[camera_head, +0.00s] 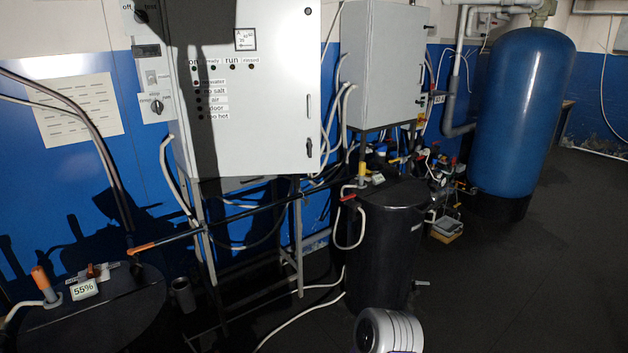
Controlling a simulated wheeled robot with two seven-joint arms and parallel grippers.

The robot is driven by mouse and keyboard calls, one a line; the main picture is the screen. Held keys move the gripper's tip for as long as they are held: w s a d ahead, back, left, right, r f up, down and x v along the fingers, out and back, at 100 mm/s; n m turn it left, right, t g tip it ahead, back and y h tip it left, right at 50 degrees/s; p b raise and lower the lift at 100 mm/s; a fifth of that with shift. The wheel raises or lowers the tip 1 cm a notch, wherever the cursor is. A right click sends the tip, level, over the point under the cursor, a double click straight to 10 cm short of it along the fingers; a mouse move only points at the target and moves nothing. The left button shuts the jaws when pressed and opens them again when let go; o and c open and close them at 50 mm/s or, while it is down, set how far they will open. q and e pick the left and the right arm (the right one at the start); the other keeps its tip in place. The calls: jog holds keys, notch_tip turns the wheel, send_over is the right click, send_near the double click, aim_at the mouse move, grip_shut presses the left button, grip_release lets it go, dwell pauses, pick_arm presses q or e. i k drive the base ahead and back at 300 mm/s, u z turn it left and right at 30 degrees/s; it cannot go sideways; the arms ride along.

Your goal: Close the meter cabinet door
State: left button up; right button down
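A large light grey cabinet (265,100) stands on a metal frame at upper left of centre. Its front carries a small square dial meter (245,39), several indicator lamps and labels. A handle (308,106) is near its right edge. Its front looks flat, with no clear gap seen; its top is cut off. A smaller grey cabinet (388,60) is behind it to the right, with latches on its right side and its front seemingly shut. I cannot tell for certain which one is the meter cabinet. Neither gripper shows in the head view.
A grey ribbed cylinder, probably part of my arm, shows at the bottom. A black tank (385,245) stands below the cabinets. A black lid (105,315) with a 55% display is at lower left. A blue tank (525,110) stands at right. Hoses cross the floor; the right floor is clear.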

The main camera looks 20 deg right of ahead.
aim_at(246, 75)
jog(key=z, duration=0.55)
jog(key=i, duration=0.6)
jog(key=z, duration=0.55)
jog(key=i, duration=0.9)
jog(key=u, duration=0.3)
